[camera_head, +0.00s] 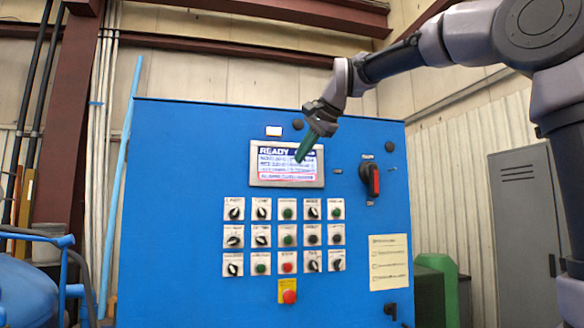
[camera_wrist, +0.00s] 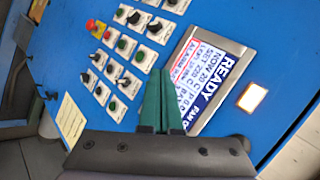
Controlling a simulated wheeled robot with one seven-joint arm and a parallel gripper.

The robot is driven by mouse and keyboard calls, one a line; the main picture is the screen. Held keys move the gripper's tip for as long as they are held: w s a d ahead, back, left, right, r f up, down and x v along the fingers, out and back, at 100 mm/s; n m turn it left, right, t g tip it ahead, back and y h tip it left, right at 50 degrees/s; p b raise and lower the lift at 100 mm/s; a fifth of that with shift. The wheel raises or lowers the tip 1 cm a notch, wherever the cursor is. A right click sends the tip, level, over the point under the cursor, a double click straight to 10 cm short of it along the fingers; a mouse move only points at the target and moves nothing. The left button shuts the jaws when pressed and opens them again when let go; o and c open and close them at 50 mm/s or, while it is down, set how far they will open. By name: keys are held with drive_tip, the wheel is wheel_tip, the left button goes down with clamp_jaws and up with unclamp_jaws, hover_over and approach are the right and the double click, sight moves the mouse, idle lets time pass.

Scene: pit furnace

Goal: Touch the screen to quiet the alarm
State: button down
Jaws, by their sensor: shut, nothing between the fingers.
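The screen (camera_head: 270,165) is set in the upper part of the blue control cabinet. It reads READY at the top and has a red-outlined line along its bottom. My gripper (camera_head: 300,158) has green fingers, shut and empty, with the tips in front of the screen's right half. In the wrist view the screen (camera_wrist: 212,75) appears turned, with the red alarm line on its left side. There the gripper's fingertips (camera_wrist: 160,72) show near the screen's lower left edge. I cannot tell whether they touch the panel. The fingers cover part of the screen's text.
Below the screen are rows of knobs and buttons, with a red emergency button (camera_head: 289,297) on a yellow plate. A red rotary switch (camera_head: 374,180) sits to the right. A lit white lamp (camera_head: 273,131) is above the screen. A grey locker (camera_head: 522,225) stands right.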

approach(286, 171)
drive_tip(key=shift+s+f+x, duration=0.1)
drive_tip(key=shift+s+x, duration=0.05)
drive_tip(key=shift+x, duration=1)
drive_tip(key=shift+s+f+x, duration=0.15)
drive_tip(key=shift+x, duration=1.05)
idle(0.5)
drive_tip(key=shift+w+a, duration=0.1)
drive_tip(key=shift+w, duration=0.3)
drive_tip(key=shift+w, duration=0.25)
idle(0.4)
drive_tip(key=shift+s, duration=0.1)
idle(0.3)
drive_tip(key=shift+s, duration=0.55)
drive_tip(key=shift+s, duration=0.1)
drive_tip(key=shift+s+d, duration=0.25)
drive_tip(key=shift+s, duration=0.5)
drive_tip(key=shift+s+d, duration=0.25)
drive_tip(key=shift+s, duration=0.55)
drive_tip(key=shift+s+d, duration=0.3)
drive_tip(key=shift+s, duration=0.45)
